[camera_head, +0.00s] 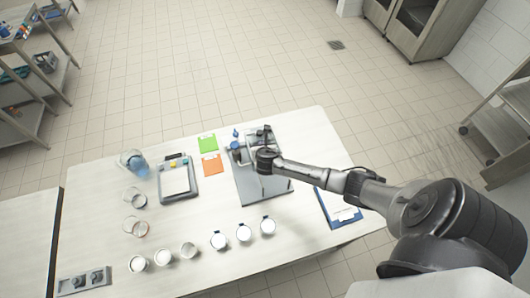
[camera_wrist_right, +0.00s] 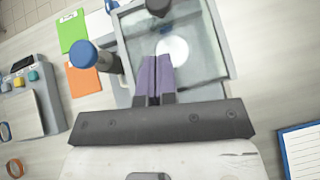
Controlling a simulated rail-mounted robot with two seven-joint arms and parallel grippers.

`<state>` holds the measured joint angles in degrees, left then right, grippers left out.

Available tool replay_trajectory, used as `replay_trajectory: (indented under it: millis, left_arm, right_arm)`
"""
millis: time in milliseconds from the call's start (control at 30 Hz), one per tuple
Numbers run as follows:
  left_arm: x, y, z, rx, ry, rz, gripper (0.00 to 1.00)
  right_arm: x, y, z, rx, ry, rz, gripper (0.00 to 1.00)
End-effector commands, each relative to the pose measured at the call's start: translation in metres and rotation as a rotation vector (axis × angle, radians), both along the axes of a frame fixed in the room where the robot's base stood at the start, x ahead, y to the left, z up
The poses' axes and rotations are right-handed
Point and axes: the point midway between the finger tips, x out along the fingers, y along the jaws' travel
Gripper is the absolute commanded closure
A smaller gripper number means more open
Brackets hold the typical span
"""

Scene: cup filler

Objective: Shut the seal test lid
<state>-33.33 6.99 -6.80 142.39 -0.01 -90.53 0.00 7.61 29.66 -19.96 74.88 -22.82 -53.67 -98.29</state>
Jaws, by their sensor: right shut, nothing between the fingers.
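The seal test station stands on the table, a grey base plate (camera_head: 248,190) with a clear-walled chamber (camera_head: 252,136) at its back end. In the right wrist view the clear chamber or lid pane (camera_wrist_right: 203,62) has a grey frame, and a white round shape shows through it. A dark knob (camera_wrist_right: 158,6) is at its top edge. I cannot tell how far the lid is open. My right gripper (camera_wrist_right: 154,62) has its purple fingers shut and empty, over the near part of the clear pane; contact is unclear. In the head view my right wrist (camera_head: 267,160) partly hides the station.
A blue-topped post (camera_wrist_right: 83,54) stands left of the chamber. Green (camera_head: 207,142) and orange (camera_head: 211,165) cards and a scale-like device (camera_head: 178,180) lie further left. Several white cups line the front, including one at the right (camera_head: 267,226). A clipboard (camera_head: 338,208) lies right.

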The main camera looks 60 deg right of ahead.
Motion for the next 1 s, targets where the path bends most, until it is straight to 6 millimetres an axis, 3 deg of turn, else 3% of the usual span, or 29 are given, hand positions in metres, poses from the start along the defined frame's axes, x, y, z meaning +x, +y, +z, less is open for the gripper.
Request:
replay_trajectory:
  millis: [500,1000]
  left_arm:
    - [0.000,-0.001,-0.002,0.000,0.004,0.000,0.57]
    - [0.000,-0.002,-0.002,-0.006,0.004,0.003,0.57]
  right_arm:
    - [-0.039,0.041,0.043,-0.002,-0.001,0.003,1.00]
    - [-0.043,0.046,0.049,0.007,-0.009,-0.008,1.00]
